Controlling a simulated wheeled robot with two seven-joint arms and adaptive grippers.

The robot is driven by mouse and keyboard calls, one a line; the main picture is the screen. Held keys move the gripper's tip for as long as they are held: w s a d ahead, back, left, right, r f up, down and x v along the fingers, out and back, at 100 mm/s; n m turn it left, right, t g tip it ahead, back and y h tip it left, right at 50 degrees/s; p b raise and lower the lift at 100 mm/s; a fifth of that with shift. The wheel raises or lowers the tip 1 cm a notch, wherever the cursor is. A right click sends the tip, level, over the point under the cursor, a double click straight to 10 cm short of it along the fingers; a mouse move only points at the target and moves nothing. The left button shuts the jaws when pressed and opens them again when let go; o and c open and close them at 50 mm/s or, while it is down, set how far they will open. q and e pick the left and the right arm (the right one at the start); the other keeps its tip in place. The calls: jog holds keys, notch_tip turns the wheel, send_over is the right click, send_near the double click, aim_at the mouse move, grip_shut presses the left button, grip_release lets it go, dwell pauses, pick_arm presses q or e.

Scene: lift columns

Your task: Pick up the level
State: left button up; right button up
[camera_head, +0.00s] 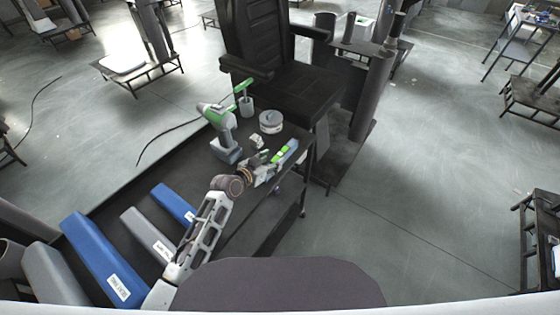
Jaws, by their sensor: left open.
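The level, a short bar with bright green and pale blue-grey parts (287,150), lies near the right edge of the dark table top. My left gripper (266,165) is at the near end of the level, with its fingers open. The fingers overlap the level's near end in the picture, and I cannot tell whether they touch it. Part of that end is hidden by the gripper. My right gripper is not in view.
A green and grey drill (222,130) stands left of the level. A grey round roll (271,121) and a cup with a green-handled tool (246,105) stand behind. Blue (99,256) and grey boxes lie at the left. A black chair (290,95) stands just beyond the table.

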aim_at(279, 155)
pick_arm(q)
jog(key=shift+w+d+f, duration=0.1)
jog(key=shift+w+d, duration=0.05)
jog(key=shift+w, duration=0.05)
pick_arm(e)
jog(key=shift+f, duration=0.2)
pick_arm(q)
jog(key=shift+b+x, duration=1.45)
jog(key=shift+x, duration=0.2)
jog(key=shift+w+d+f+b, duration=0.1)
jog(key=shift+w+d+b, duration=0.2)
jog(key=shift+w, duration=0.1)
jog(key=shift+w+d+f, duration=0.1)
jog(key=shift+w, duration=0.1)
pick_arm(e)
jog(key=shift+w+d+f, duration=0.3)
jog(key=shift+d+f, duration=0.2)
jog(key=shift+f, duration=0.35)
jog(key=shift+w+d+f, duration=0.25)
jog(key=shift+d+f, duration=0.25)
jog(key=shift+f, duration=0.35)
pick_arm(q)
grip_shut()
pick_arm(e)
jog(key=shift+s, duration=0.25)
